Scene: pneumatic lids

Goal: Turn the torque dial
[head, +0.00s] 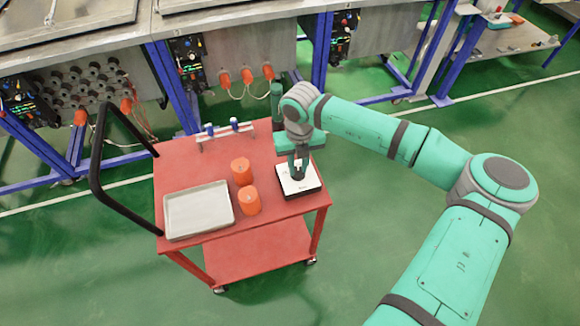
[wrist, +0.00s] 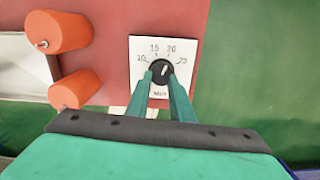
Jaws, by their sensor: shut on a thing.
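The torque dial is a black round knob (wrist: 161,69) on a white plate (wrist: 137,48) marked 10, 15, 20 and 25. Its pale pointer line aims up and slightly right, between 15 and 20 and nearer 20. In the head view the white plate (head: 312,184) tops a dark-edged box at the right of the red cart. My gripper (wrist: 162,77) comes down on the knob with one green finger on each side, shut on it. In the head view my gripper (head: 298,171) largely hides the knob.
Two orange cylinders (head: 241,171) (head: 249,201) stand left of the dial box. A grey tray (head: 198,211) lies at the cart's front left. A small rack with blue-topped parts (head: 222,129) and a green cylinder (head: 277,100) are at the back. The cart (head: 265,219) has a black handle (head: 97,170).

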